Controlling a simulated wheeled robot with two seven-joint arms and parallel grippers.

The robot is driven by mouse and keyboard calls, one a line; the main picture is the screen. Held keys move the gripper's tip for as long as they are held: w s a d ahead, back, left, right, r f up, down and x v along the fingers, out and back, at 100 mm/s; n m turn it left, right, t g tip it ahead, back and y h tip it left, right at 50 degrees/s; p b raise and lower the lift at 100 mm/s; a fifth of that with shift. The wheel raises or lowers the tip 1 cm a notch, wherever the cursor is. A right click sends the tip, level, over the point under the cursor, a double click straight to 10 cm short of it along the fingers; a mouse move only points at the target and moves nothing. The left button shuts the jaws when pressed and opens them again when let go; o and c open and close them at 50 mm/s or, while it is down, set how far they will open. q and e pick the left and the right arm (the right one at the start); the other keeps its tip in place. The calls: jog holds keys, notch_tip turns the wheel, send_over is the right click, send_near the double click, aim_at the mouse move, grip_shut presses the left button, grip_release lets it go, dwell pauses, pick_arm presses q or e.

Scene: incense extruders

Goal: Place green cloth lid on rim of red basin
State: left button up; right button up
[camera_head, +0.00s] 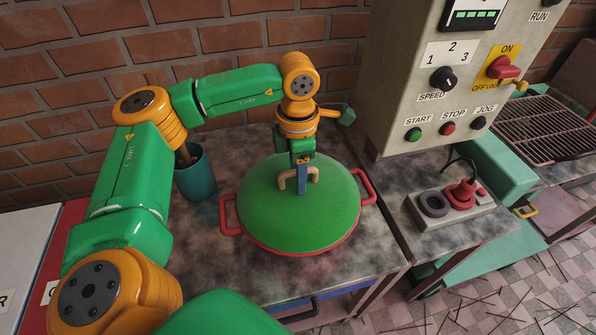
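The green cloth lid (268,215) is a round, slightly domed cover with a tan handle (313,173) on top. It sits over the red basin (319,248), whose rim shows below the lid along the front and whose two red handles stick out left and right. The lid looks level with the rim, but I cannot tell if it touches all round. My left gripper (301,185) points down at the lid's handle from above. Its fingers are at the handle, but I cannot see whether they are closed on it. My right gripper is not in view.
A teal cup (196,173) stands behind and left of the basin on the grey table (345,270). A control box (440,75) rises at the right, with a power strip and red plug (463,194) below it. A metal grate (540,130) lies far right.

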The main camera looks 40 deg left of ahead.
pick_arm(q)
notch_tip(320, 180, up, 12)
jog(key=shift+r+p, duration=0.2)
jog(key=shift+p, duration=0.2)
dwell(0.4)
